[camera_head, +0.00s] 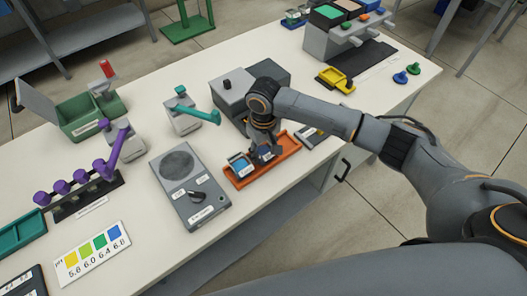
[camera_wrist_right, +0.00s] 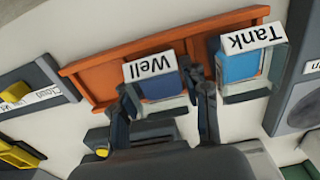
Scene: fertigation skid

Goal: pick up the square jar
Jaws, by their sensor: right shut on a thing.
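Two square jars sit at an orange tray (camera_head: 289,150) on the bench. The jar labelled "Well" (camera_wrist_right: 160,85) has a dark blue body and a white label. It lies between the fingers of my right gripper (camera_wrist_right: 157,98), which is shut on it. In the head view the right gripper (camera_head: 263,146) reaches down over the tray and partly hides this jar (camera_head: 266,153). The jar labelled "Tank" (camera_wrist_right: 238,65), lighter blue, stands beside it, apart from the fingers; it also shows in the head view (camera_head: 242,166). I cannot tell whether the held jar touches the tray. My left gripper is not in view.
A grey device with a round plate (camera_head: 178,162) stands just left of the tray. A grey box (camera_head: 232,92) stands behind it and a small labelled grey block (camera_head: 309,137) to its right. A yellow tray (camera_head: 336,79) is farther right. The bench's front edge is close.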

